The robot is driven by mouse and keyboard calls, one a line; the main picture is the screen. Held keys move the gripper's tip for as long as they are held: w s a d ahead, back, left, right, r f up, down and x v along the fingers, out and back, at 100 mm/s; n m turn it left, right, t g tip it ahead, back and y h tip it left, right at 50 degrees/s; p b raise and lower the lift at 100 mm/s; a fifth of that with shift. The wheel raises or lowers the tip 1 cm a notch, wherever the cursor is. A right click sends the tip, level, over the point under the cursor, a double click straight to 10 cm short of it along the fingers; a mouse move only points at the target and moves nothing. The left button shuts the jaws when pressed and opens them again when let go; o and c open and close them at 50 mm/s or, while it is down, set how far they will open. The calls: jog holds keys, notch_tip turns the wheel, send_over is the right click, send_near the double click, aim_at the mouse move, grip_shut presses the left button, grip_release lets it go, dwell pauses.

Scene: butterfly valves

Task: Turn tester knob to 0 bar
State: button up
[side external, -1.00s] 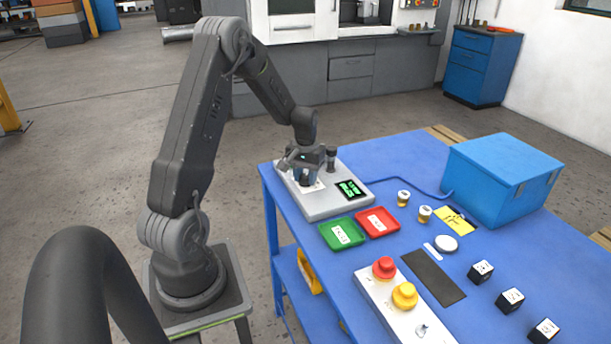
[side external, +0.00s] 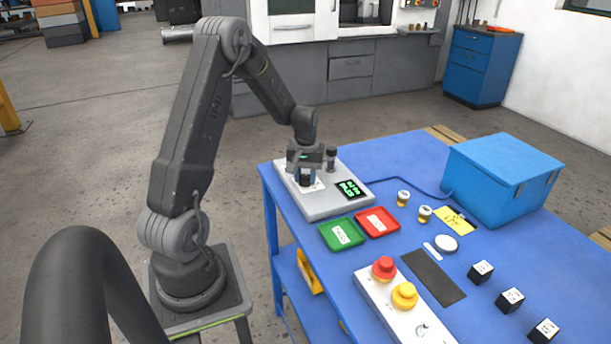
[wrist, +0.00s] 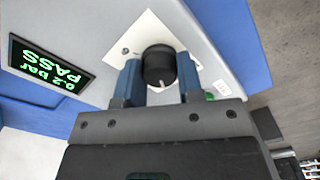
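The tester (side external: 335,205) is a light grey box on the left end of the blue table. Its black round knob (wrist: 159,66) sits on a white plate and shows in the wrist view between the two blue fingers of my gripper (wrist: 160,72). The fingers lie against opposite sides of the knob, with no clear gap. In the side view my gripper (side external: 306,178) points down over the tester and hides the knob. The tester's display (wrist: 47,72) reads 0.2 bar PASS in green, upside down in the wrist view.
A dark upright fitting (side external: 331,158) stands on the tester close behind my gripper. A green tray (side external: 328,240) and a red tray (side external: 365,228) lie in front of the tester. A blue box (side external: 500,180) stands at the back right, with a cable running towards the tester.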

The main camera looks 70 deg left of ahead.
aim_at(306, 176)
jog(key=o, duration=0.4)
jog(key=shift+r, duration=6.9)
jog(key=shift+d, duration=0.1)
jog(key=s+d+r+m+t+y, duration=0.1)
jog(key=s+d+r+m+t, duration=0.2)
jog(key=d, duration=0.8)
jog(key=s+d+r+m, duration=0.35)
jog(key=d+r, duration=0.25)
jog(key=d, duration=0.5)
jog(key=s+d+m+t, duration=0.1)
jog(key=s+d, duration=0.1)
jog(key=s+d+f+m, duration=0.1)
jog(key=s+d+m, duration=0.1)
jog(key=s+d, duration=0.1)
jog(key=s+d+m+t+h, duration=0.1)
jog(key=s+d+m, duration=0.1)
jog(key=shift+s+d+f+t, duration=0.15)
jog(key=shift+d+f+t, duration=0.05)
jog(key=shift+d+t, duration=0.15)
